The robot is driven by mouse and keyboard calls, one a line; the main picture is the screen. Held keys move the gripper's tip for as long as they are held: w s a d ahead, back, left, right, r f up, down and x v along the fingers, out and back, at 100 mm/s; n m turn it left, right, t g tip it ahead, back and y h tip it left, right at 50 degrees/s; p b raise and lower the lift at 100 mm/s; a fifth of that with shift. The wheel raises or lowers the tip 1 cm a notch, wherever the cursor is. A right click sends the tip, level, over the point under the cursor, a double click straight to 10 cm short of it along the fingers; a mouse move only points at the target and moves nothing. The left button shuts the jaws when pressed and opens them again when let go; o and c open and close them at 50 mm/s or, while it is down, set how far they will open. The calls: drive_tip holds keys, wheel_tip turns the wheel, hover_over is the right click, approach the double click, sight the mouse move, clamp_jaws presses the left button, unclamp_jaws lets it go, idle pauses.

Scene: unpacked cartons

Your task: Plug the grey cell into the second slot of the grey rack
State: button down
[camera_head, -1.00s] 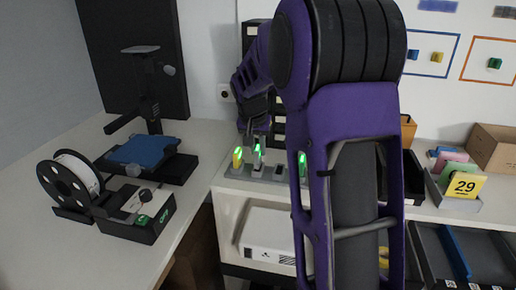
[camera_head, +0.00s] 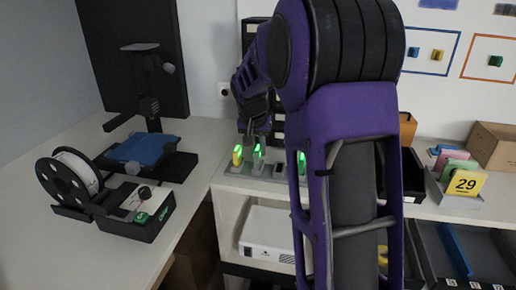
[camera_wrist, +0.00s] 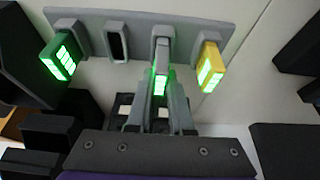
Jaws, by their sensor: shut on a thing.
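The grey rack (camera_head: 238,171) stands on the white counter, left of my arm; it also shows across the top of the wrist view (camera_wrist: 95,18). The grey cell (camera_wrist: 161,58), with a lit green end, is upright at the rack's second position from the left in the head view (camera_head: 258,160), beside the yellow cell. In the wrist view it lines up with a slot; I cannot tell whether it is fully seated. My gripper (camera_wrist: 161,78) is shut on the grey cell, and in the head view it is just above the rack (camera_head: 254,143).
A yellow cell (camera_wrist: 209,66) and a green cell (camera_wrist: 61,54) stand in the rack's end slots. The slot (camera_wrist: 117,42) between the grey and green cells is empty. A printer-like device with a spool (camera_head: 67,180) is on the left counter. Trays and cartons are at right.

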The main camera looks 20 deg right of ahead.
drive_tip(key=shift+f+b, duration=0.3)
drive_tip(key=shift+f, duration=0.25)
idle(0.5)
drive_tip(key=c, duration=0.7)
unclamp_jaws()
drive_tip(key=shift+c, duration=0.2)
